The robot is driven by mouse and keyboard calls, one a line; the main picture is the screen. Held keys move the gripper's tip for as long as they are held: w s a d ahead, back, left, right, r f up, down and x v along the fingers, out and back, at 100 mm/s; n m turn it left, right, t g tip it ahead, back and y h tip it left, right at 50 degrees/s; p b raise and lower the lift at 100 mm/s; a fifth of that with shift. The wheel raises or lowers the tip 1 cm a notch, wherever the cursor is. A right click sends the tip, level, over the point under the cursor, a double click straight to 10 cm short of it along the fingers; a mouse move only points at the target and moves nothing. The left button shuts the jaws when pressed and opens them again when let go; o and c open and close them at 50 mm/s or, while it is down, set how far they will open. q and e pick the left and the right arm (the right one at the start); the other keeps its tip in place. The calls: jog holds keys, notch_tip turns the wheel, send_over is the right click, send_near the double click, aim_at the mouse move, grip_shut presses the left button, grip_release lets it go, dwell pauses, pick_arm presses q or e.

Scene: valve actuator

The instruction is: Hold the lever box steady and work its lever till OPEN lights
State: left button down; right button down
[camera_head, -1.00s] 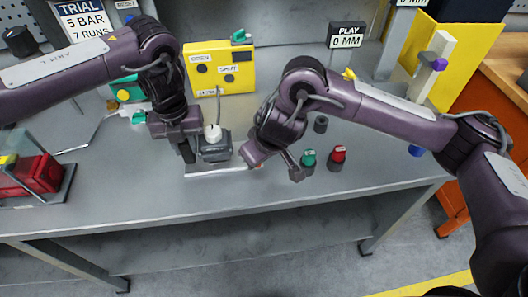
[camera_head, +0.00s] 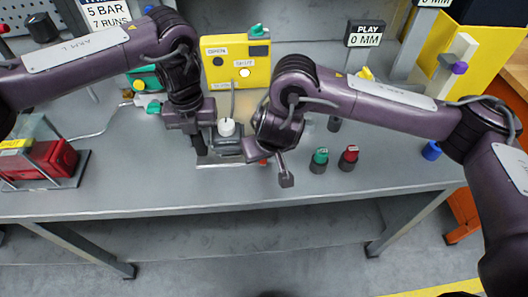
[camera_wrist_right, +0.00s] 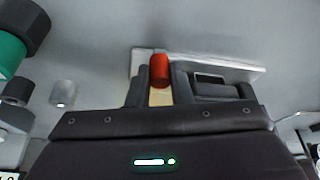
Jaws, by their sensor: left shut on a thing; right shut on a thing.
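The lever box (camera_head: 228,146) is a small dark grey block with a white round knob on top, on a pale base plate on the bench. My left gripper (camera_head: 208,143) is shut on its left side. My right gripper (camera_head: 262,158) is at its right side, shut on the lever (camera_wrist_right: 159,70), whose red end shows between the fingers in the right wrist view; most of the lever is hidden. The yellow panel (camera_head: 235,50) behind has OPEN and SHUT lamps. The SHUT lamp (camera_head: 244,73) glows white; the OPEN lamp (camera_head: 218,61) looks dark.
A green knob (camera_head: 320,157) and a red knob (camera_head: 349,155) stand right of my right gripper. A clear-covered red unit (camera_head: 50,160) sits at the left. A PLAY 0 MM sign (camera_head: 367,34) stands behind. The bench front is clear.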

jog(key=c, duration=1.3)
grip_release()
jog(key=shift+r, duration=0.1)
jog(key=v, duration=1.2)
